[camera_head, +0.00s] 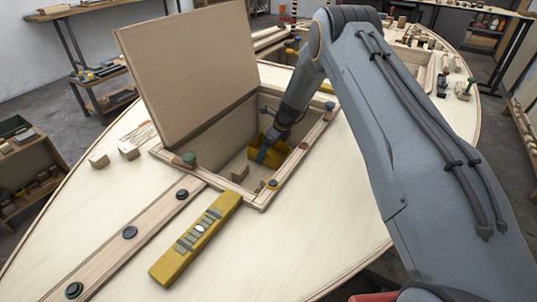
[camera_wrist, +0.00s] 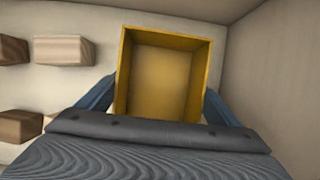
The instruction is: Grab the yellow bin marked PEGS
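The yellow bin (camera_head: 284,148) is inside the open hatch in the hull deck, partly hidden behind my gripper. In the wrist view the open-topped, empty bin (camera_wrist: 163,82) is centred ahead. My gripper (camera_head: 265,153) reaches down into the hatch. Its two blue fingers (camera_wrist: 160,95) lie on either side of the bin, close against its left and right walls. I cannot tell whether they press on it or only stand around it. No PEGS marking is readable.
A raised wooden lid (camera_head: 190,72) stands at the hatch's left. Small wooden blocks (camera_wrist: 62,50) lie left of the bin, and a wall (camera_wrist: 265,70) rises at its right. A yellow level (camera_head: 196,240) lies on the deck in front of the hatch.

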